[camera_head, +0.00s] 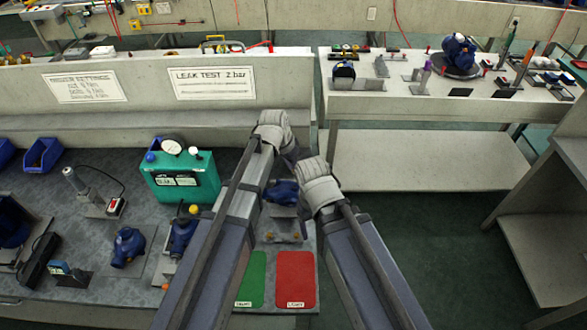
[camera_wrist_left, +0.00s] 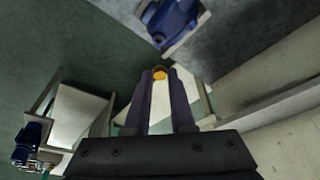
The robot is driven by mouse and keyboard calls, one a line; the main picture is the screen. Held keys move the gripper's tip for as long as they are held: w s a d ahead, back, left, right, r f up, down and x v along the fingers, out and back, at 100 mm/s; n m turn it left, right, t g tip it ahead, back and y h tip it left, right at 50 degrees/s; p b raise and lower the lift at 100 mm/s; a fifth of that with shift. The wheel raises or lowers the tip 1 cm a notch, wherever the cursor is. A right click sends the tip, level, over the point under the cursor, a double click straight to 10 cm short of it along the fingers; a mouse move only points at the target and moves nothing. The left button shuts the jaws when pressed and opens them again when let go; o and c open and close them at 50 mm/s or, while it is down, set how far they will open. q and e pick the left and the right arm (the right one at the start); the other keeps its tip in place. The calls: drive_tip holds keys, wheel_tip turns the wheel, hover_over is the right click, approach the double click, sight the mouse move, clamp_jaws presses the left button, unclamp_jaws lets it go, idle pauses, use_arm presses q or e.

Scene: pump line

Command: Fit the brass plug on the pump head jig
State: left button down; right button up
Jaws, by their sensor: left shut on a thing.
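My left gripper (camera_wrist_left: 158,82) is shut on the brass plug (camera_wrist_left: 160,73), which shows as a small yellow-orange round end between the fingertips. In the left wrist view, a blue pump head (camera_wrist_left: 172,20) on a pale base lies beyond the fingertips, apart from the plug. In the head view a blue pump body (camera_head: 283,192) sits on the bench between my two arms, partly hidden by them; a grey plate (camera_head: 285,226) is in front of it. The fingers of both grippers are hidden in the head view by my own wrists.
A green mat (camera_head: 252,279) and a red mat (camera_head: 295,279) lie at the bench's front. To the left stand a teal tester (camera_head: 181,178), a blue pump with a yellow cap (camera_head: 182,236) and another blue pump (camera_head: 128,246). Open floor (camera_head: 435,235) lies to the right.

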use_arm(q)
drive_tip(key=shift+a+f, duration=0.1)
drive_tip(key=shift+f, duration=0.05)
drive_tip(key=shift+f+b, duration=0.4)
drive_tip(key=shift+b, duration=0.2)
wheel_tip(320, 180, down, 5)
drive_tip(key=b, duration=0.5)
drive_tip(key=shift+f, duration=0.2)
drive_tip(key=shift+f+b, duration=0.25)
drive_tip(key=shift+b, duration=0.2)
idle(0.4)
drive_tip(key=c, duration=0.7)
unclamp_jaws()
drive_tip(key=shift+o, duration=0.5)
drive_tip(key=o, duration=0.6)
drive_tip(key=shift+r, duration=0.1)
